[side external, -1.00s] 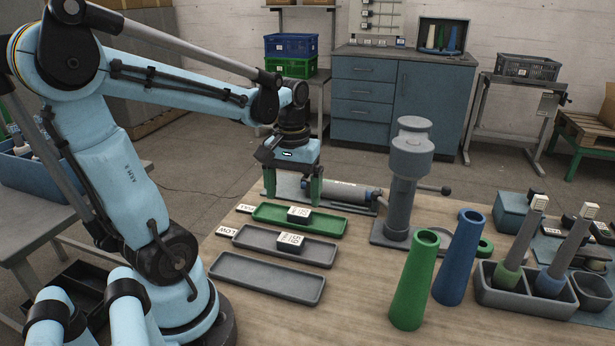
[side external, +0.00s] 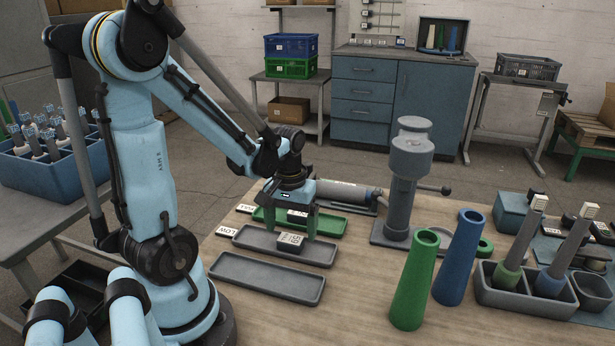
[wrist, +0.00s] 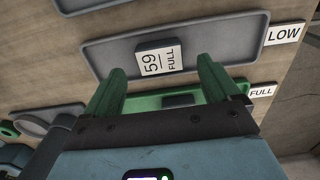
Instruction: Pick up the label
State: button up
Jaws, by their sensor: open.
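A small dark block with a white label (side external: 291,239) reading "59 FULL" sits in the middle grey tray (side external: 252,238). The label shows clearly in the wrist view (wrist: 160,60), just beyond the fingertips. My gripper (side external: 291,232) is open and empty, pointing down with its green fingers spread to either side of this block as seen from the side. I cannot tell its exact height above the tray. Another dark block (side external: 298,215) sits in the green tray (side external: 335,225), partly behind my gripper; in the wrist view it shows between the fingers, its label hidden.
Cards reading LOW (wrist: 284,34) and FULL (wrist: 262,91) lie at the tray ends. The front grey tray (side external: 267,280) is empty. A grey post (side external: 402,185), a green cone (side external: 413,285) and a blue cone (side external: 459,258) stand to the right.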

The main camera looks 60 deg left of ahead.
jog(key=shift+f, duration=1.2)
jog(key=c, duration=1.1)
jog(key=shift+c, duration=0.2)
jog(key=shift+r, duration=0.1)
